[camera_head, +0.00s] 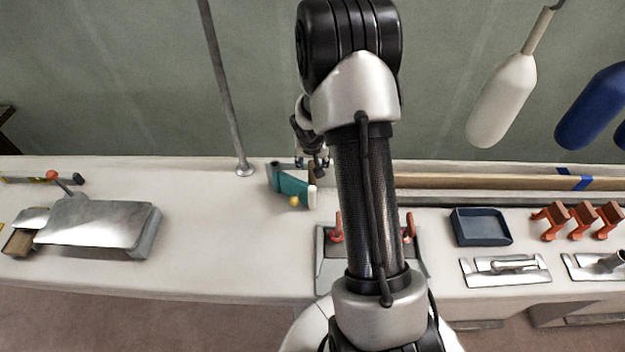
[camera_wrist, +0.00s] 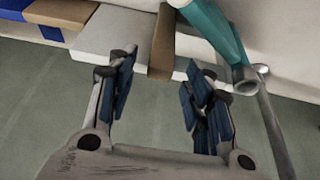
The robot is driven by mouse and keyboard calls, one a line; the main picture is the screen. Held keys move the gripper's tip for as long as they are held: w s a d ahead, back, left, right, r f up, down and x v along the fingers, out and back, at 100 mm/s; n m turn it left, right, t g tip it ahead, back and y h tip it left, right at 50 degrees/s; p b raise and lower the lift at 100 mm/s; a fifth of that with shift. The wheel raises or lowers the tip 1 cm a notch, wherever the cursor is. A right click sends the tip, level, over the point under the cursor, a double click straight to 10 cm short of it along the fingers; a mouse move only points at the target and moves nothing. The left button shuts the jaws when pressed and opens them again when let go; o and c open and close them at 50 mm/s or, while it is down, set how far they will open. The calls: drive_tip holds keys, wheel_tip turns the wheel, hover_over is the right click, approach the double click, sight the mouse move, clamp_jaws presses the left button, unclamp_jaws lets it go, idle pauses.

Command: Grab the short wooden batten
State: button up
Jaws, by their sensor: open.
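A short brown wooden batten (camera_wrist: 162,42) shows in the wrist view, lying across the pale ledge. It points into the gap between my fingertips. My gripper (camera_wrist: 158,72) is open, one finger on each side of the batten's line, and I see no contact with it. In the head view my gripper (camera_head: 312,163) is at the back edge of the bench, partly hidden by my arm. A small brown piece (camera_head: 312,170) beside it may be the batten; most of it is hidden.
A teal tool (camera_head: 290,186) lies close by; it also shows near my right finger in the wrist view (camera_wrist: 215,28). A metal post (camera_head: 228,95) stands to the left. A long taped plank (camera_head: 510,182) runs along the back right.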

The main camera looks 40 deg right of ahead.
drive_tip(key=shift+w+d+f, duration=0.1)
drive_tip(key=shift+f, duration=0.25)
drive_tip(key=shift+c, duration=0.2)
clamp_jaws()
